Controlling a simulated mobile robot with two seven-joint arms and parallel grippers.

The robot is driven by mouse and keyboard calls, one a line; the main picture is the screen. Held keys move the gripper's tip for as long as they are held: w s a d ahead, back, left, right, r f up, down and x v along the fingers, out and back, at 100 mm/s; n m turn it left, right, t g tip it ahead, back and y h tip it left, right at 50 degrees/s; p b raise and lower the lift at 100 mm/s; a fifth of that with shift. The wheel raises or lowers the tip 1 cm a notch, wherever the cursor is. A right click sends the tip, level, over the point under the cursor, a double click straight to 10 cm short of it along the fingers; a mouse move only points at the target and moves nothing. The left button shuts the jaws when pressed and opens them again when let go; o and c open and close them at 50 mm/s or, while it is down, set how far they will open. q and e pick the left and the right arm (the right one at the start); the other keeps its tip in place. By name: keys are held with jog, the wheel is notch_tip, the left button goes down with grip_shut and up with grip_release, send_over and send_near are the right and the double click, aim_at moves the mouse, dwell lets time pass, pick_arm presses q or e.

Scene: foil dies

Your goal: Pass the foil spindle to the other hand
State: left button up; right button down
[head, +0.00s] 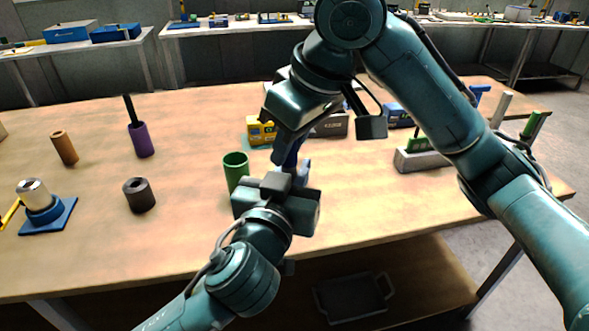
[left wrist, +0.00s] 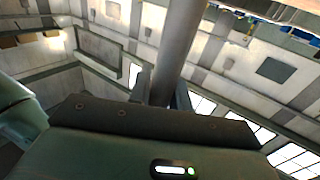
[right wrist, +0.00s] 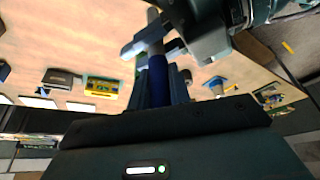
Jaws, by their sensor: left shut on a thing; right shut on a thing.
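The foil spindle is a thin rod with a blue part (head: 293,154) and a grey part. In the head view it is mostly hidden between my two grippers above the table. My right gripper (head: 288,142) comes from above and is shut on the blue part (right wrist: 157,82), seen between its fingers in the right wrist view. My left gripper (head: 290,172) comes from below and is shut on the grey shaft (left wrist: 180,45), which rises between its fingers in the left wrist view. Both grippers hold the spindle at once, close together.
A green cup (head: 236,168) stands just left of my left gripper. A dark cylinder (head: 139,195), a purple holder (head: 141,140), a brown cylinder (head: 64,148) and a blue stand (head: 47,212) are further left. A yellow box (head: 261,131) and a grey block (head: 420,160) lie behind and right.

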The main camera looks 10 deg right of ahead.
jog(key=c, duration=1.2)
grip_release()
jog(key=shift+a, duration=0.1)
